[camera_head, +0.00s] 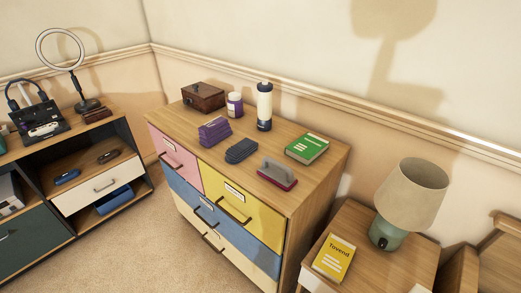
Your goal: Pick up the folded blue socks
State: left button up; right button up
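A dark blue-grey folded bundle (241,151), which looks like the folded blue socks, lies on top of the wooden dresser (325,172) near its front edge. It sits between a purple folded stack (214,131) on its left and a brush-like item (277,173) with a grey handle and dark red base on its right. It appears apart from both. Neither of my grippers shows in the head view.
Behind the bundle stand a white bottle with dark ends (264,107), a purple jar (234,105) and a brown box (203,97). A green book (307,148) lies right. A lamp (412,196) and yellow book (335,258) occupy the nightstand (375,268).

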aim_at(236, 154)
jog(key=i+j+z, duration=0.3)
jog(key=j+z, duration=0.3)
jog(key=i+j+z, duration=0.15)
jog(key=j+z, duration=0.15)
jog(key=j, duration=0.25)
jog(key=i+j+z, duration=0.1)
jog(key=j+z, duration=0.5)
jog(key=j, duration=0.25)
